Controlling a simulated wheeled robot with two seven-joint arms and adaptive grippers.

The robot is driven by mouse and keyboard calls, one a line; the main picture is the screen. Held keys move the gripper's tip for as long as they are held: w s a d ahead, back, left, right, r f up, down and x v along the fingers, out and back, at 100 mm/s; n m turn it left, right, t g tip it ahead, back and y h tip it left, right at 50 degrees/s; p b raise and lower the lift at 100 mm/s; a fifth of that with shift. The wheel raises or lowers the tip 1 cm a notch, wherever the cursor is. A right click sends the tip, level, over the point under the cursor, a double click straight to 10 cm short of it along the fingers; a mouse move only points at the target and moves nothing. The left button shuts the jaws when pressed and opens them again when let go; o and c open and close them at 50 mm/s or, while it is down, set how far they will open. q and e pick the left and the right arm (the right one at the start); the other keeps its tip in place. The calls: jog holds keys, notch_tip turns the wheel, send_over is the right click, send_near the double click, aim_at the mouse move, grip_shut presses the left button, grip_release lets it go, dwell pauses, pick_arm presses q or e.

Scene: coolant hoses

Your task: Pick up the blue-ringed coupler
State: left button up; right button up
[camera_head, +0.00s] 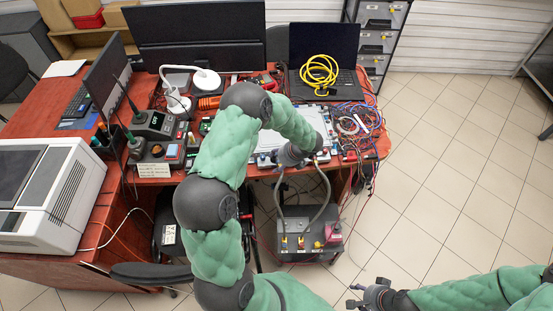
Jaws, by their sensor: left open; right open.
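My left gripper (297,156) is over the front edge of the table, beside the upper ends of two grey hoses (325,190). It is small and partly covered by my own wrist, and I see nothing clearly held in it. The hoses hang down from the table edge to a dark grey coolant box (308,241) on the floor. I cannot make out a blue ring on any coupler; the hose ends near my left gripper are too small or hidden. My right gripper (368,295) is open and empty, low over the floor at the bottom.
The red-brown table (155,190) holds a white board (333,125), a laptop with a coiled yellow cable (319,71), tangled wires (358,122) and soldering stations (155,124). A chair (150,273) stands at the left front. The tiled floor at right is clear.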

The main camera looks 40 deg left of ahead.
aim_at(279, 162)
pick_arm(q)
grip_shut()
jog(key=shift+r, duration=0.5)
notch_tip(279, 162, up, 2)
jog(key=shift+r+p, duration=0.1)
jog(key=shift+p, duration=0.55)
jog(key=s+d+r+p, duration=0.3)
jog(key=s+d+r, duration=0.6)
jog(key=d, duration=0.2)
jog(key=shift+r, duration=0.4)
jog(key=shift+w+p, duration=0.1)
jog(key=shift+p, duration=0.25)
